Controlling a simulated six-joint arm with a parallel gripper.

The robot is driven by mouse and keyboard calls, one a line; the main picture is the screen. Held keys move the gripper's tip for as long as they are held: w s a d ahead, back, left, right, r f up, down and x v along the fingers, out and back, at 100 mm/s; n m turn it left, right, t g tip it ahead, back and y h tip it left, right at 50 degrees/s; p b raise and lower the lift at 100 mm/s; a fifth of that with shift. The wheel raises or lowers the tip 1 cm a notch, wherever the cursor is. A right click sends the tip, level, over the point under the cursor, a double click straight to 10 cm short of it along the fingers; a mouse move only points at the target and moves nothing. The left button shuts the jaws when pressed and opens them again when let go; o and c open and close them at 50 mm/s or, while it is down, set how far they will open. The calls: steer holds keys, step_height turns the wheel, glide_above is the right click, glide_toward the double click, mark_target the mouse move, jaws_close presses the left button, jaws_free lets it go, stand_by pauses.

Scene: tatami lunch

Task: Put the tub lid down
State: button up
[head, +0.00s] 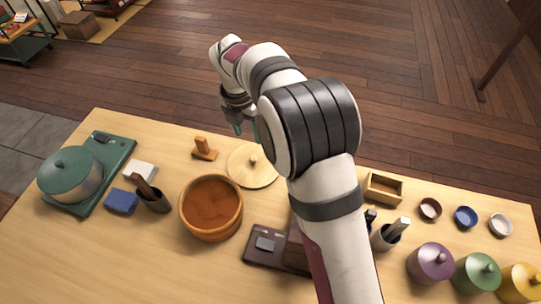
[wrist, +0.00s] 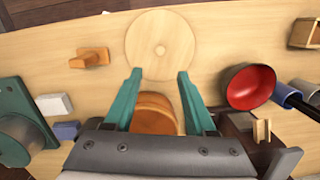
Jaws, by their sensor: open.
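The tub lid (head: 241,172) is a round pale wooden disc with a small knob, lying flat on the table behind and right of the tub. The wrist view shows the whole lid (wrist: 150,36) beyond my fingertips. The open wooden tub (head: 209,207) stands apart from it with brown contents; in the wrist view the tub (wrist: 155,104) shows partly between my fingers. My gripper (head: 246,130) is open and empty, raised above the table near the lid. Its green fingers (wrist: 159,73) are spread apart in the wrist view.
A wooden stand (head: 204,150) is left of the lid. A green pot (head: 69,172) on a green base is at far left. A red bowl (wrist: 250,86) is right of my fingers. A wooden box (head: 383,188) and several lidded pots stand right. My arm hides part of the table.

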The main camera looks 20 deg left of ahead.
steer(key=s+d+r+m, duration=0.3)
steer(key=s+d+m, duration=0.1)
steer(key=d+m, duration=0.2)
steer(key=s+d+r+m+g, duration=0.1)
steer(key=s+d+r+m, duration=0.2)
steer(key=s+d+m, duration=0.2)
steer(key=s+d+r+m, duration=0.4)
steer(key=d+m, duration=0.5)
steer(key=m, duration=0.3)
steer(key=shift+s+d+y, duration=0.15)
steer(key=shift+s+y, duration=0.25)
steer(key=s+d+f+m, duration=0.1)
steer(key=s+d+m, duration=0.1)
steer(key=s+m, duration=0.5)
steer(key=s+d+f+m+y, duration=0.1)
steer(key=s+d+m, duration=0.1)
steer(key=s+m, duration=0.5)
steer(key=shift+s+d+f+m+g, duration=0.15)
steer(key=shift+d+f+m+g, duration=0.2)
steer(key=shift+m, duration=0.85)
